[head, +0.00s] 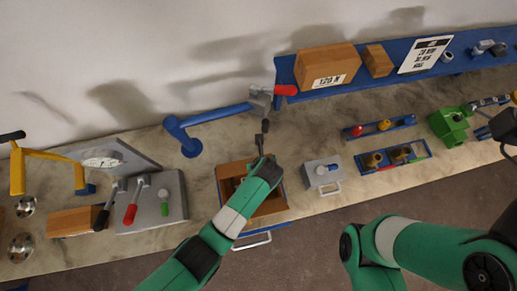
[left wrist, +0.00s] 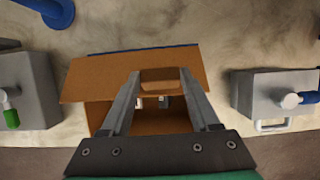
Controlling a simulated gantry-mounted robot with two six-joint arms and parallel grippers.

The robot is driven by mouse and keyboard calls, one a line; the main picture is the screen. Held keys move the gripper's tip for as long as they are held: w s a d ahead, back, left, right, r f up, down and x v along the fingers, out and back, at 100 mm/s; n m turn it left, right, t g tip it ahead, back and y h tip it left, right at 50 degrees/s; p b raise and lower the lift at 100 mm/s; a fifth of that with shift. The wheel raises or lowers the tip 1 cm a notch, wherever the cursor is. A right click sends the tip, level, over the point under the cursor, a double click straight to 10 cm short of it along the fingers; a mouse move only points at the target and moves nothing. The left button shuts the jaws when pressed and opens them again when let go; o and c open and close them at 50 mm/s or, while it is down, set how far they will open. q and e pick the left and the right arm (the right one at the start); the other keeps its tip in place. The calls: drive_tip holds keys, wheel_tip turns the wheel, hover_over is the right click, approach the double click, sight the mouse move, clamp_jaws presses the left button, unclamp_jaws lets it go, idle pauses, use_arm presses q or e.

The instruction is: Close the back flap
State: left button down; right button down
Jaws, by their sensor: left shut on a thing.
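An open-topped brown box (head: 228,178) stands at the middle of the bench, and it also shows in the left wrist view (left wrist: 97,115). Its back flap (left wrist: 95,78) is the broad tan panel along the far side, tilted over the box in that view. My left gripper (left wrist: 160,85) reaches over the box, with a narrow brown strip of the flap between its fingertips; it is shut on that flap.
A blue arm post (head: 191,147) with a grey, red-handled clamp head (head: 262,97) stands behind the box. A grey block (head: 322,174) is to its right, and a grey lever unit (head: 165,205) to its left. A blue shelf (head: 284,68) runs behind.

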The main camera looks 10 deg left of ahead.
use_arm(q)
drive_tip(key=shift+s, duration=0.1)
drive_tip(key=shift+s+d+f+t+y, duration=0.25)
drive_tip(key=shift+s+f+t+y, duration=0.2)
drive_tip(key=shift+t, duration=0.25)
drive_tip(key=shift+s+d+f+t+y, duration=0.3)
drive_tip(key=shift+f+t, duration=0.2)
drive_tip(key=shift+t, duration=0.2)
drive_tip(key=shift+s+f+t+b, duration=0.2)
drive_tip(key=shift+f+t+b, duration=0.1)
drive_tip(key=shift+b, duration=0.2)
drive_tip(key=t+b, duration=0.1)
drive_tip(key=f+y+b, duration=0.1)
drive_tip(key=shift+s+d+f+t+b, duration=0.15)
drive_tip(key=shift+s+t+b, duration=0.2)
drive_tip(key=shift+t+b, duration=0.05)
drive_tip(key=shift+s+f+t+y+b, duration=0.2)
drive_tip(key=shift+t+y+b, duration=0.15)
drive_tip(key=shift+t+b, duration=0.5)
drive_tip(key=shift+c, duration=0.6)
unclamp_jaws()
